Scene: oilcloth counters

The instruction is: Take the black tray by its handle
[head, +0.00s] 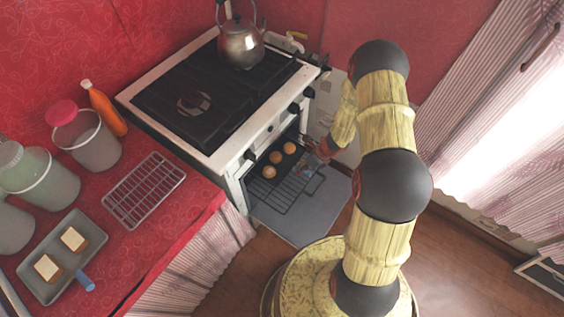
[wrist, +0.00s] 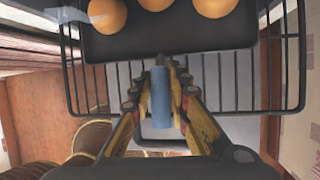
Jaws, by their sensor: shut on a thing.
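The black tray (wrist: 180,38) holds orange-brown round buns (wrist: 108,14) and rests on a wire oven rack, partly inside the oven. It also shows in the head view (head: 277,160). Its blue handle (wrist: 160,98) points toward me in the wrist view. My gripper (wrist: 160,80) is shut on this handle, with one yellow finger on each side. In the head view my gripper (head: 322,152) is small at the oven's opening, and the handle is hard to make out there.
The wire rack (head: 288,192) sticks out over the open oven door (head: 312,215). The stove (head: 205,95) carries a kettle (head: 240,45). On the red counter are a grey tray (head: 40,245) with toast, a wire rack (head: 144,190), jars and an orange bottle (head: 104,108).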

